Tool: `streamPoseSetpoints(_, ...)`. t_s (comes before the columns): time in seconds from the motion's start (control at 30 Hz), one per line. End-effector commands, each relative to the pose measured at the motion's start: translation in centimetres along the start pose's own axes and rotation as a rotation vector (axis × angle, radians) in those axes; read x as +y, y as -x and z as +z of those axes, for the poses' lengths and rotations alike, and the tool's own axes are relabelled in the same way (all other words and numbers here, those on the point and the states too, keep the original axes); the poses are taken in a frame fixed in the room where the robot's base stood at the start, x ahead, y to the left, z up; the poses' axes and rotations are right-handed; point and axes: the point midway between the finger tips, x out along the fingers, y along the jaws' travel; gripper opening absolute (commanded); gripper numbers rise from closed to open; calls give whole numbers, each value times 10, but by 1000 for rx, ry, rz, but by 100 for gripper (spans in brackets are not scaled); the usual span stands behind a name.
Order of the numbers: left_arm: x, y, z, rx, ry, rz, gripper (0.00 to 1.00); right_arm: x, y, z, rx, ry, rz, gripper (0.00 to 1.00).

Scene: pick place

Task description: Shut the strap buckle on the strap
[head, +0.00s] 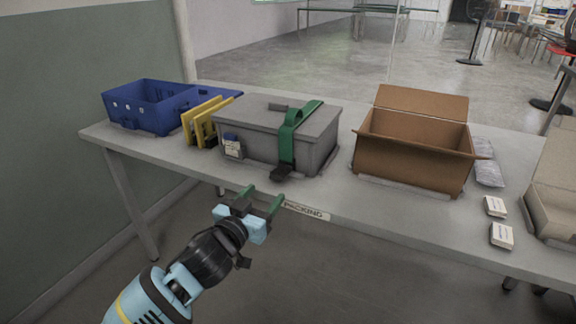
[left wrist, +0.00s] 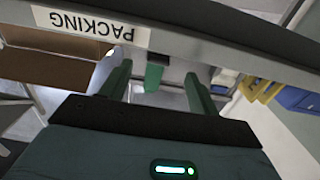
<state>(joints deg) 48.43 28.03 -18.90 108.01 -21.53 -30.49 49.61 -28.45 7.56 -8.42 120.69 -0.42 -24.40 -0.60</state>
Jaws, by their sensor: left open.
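A grey lidded case (head: 256,152) stands on the table. A green strap (head: 287,145) runs over its lid, arches up near the front edge and hangs down the front. The black strap buckle (head: 283,173) is at the strap's lower end, jutting forward near the table's front edge; I cannot tell its latch state. My left gripper (head: 263,198) is open and empty, in front of the table edge and short of the buckle. In the left wrist view, a green strap piece (left wrist: 153,78) shows between the fingers of my left gripper (left wrist: 158,70), beyond them. My right gripper is not in view.
The table (head: 340,204) has a front edge with a PACKING label (head: 306,211). Yellow frames (head: 204,123) and a blue crate (head: 150,108) stand left of the case. An open cardboard box (head: 412,158) stands to its right, then small white boxes (head: 501,236).

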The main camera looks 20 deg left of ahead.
Motion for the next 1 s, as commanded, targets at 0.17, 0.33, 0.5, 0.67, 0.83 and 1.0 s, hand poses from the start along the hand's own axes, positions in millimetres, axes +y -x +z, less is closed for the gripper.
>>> streamPoseSetpoints(0.17, 0, -2, -8, 13, 3, 0, 61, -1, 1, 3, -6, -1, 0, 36)
streamPoseSetpoints(0.33, 0, -8, -7, 12, 3, -1, 61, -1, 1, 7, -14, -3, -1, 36)
streamPoseSetpoints(0.5, 0, -28, -7, 13, 2, 0, 61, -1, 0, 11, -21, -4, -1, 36)
streamPoseSetpoints(0.67, -1, -51, -7, 12, 2, -1, 61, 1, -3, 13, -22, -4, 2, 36)
streamPoseSetpoints(0.83, 0, -69, -7, 12, 2, -1, 61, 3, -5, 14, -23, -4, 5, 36)
streamPoseSetpoints(1.0, 0, -78, -7, 11, 3, 1, 61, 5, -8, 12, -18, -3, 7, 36)
